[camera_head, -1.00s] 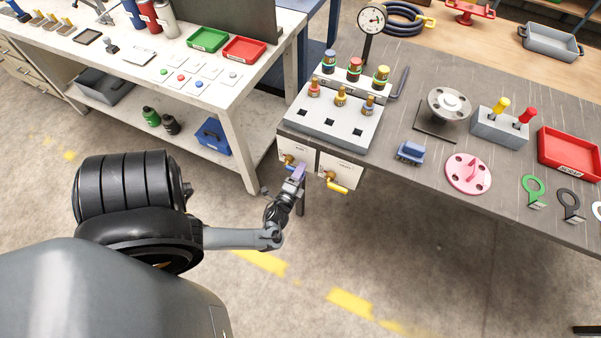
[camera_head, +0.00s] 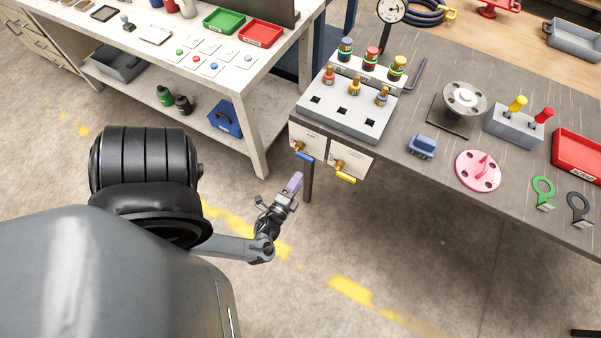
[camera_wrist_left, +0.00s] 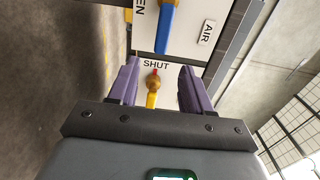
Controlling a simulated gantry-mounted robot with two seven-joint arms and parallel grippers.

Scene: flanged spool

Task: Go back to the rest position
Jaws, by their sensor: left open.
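My left gripper (camera_head: 295,181) is open and empty, with purple fingers, in the air below and in front of the workbench's near left corner. In the left wrist view its fingers (camera_wrist_left: 160,66) point toward the valve panels and nothing is between them in contact. The blue-handled valve (camera_head: 304,156) sits on the left white panel (camera_head: 306,138); its blue handle (camera_wrist_left: 166,28) shows at the top of the left wrist view. A yellow-handled valve (camera_head: 345,177) is on the right panel. My right gripper is out of view.
The grey workbench (camera_head: 400,180) holds a flanged spool (camera_head: 464,98), a pink flange (camera_head: 478,171), a blue block (camera_head: 422,146) and a fixture with several brass fittings (camera_head: 346,106). A white table (camera_head: 250,91) stands at left. Open floor (camera_head: 400,250) lies below the bench.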

